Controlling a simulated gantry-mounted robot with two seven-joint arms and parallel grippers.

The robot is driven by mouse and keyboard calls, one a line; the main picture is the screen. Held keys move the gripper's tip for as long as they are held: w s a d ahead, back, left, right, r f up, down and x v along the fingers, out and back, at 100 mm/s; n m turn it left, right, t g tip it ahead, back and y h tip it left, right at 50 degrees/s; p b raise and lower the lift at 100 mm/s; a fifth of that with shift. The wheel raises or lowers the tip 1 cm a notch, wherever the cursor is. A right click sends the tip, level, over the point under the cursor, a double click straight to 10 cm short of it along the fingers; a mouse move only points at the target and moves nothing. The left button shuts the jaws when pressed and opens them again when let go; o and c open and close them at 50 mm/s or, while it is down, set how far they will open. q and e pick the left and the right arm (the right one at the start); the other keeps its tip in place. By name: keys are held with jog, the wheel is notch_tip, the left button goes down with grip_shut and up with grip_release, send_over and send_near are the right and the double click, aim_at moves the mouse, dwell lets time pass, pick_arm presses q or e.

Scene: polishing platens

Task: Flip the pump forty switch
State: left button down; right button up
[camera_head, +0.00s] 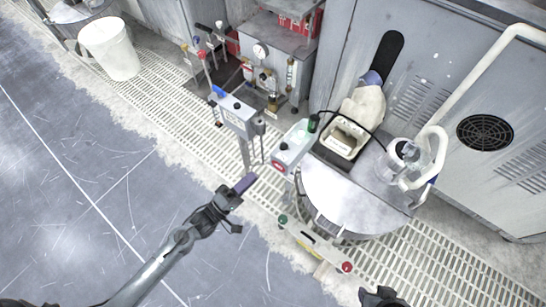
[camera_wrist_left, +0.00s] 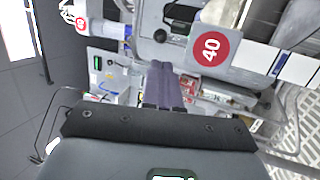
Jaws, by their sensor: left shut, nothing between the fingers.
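A grey box with a round red label reading 40 (camera_wrist_left: 210,46) is near the top of the left wrist view. A small black knob (camera_wrist_left: 160,35) sticks out beside the label; I cannot tell which way it is set. In the head view a pale box with a red label (camera_head: 278,165) stands at the drum's left side; its number is too small to read. My left gripper (camera_head: 246,182) is shut and empty, in front of and to the left of that box, apart from it. Its purple fingers (camera_wrist_left: 165,85) point toward the boxes. A dark part of my right gripper (camera_head: 382,297) shows at the bottom edge.
Another control box on a post (camera_head: 238,115) stands left of the labelled one. A round metal drum (camera_head: 340,197) carries a tray (camera_head: 342,137) and clear jugs. A bar with green and red knobs (camera_head: 315,244) is low in front. The grey floor at left is clear.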

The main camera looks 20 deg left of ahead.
pick_arm(q)
jog(key=b, duration=0.4)
send_near(285, 148)
jog(key=w+d, duration=0.1)
jog(key=w, duration=0.3)
jog(key=shift+r+x, duration=0.25)
jog(key=shift+x, duration=0.75)
jog(key=shift+s, duration=0.1)
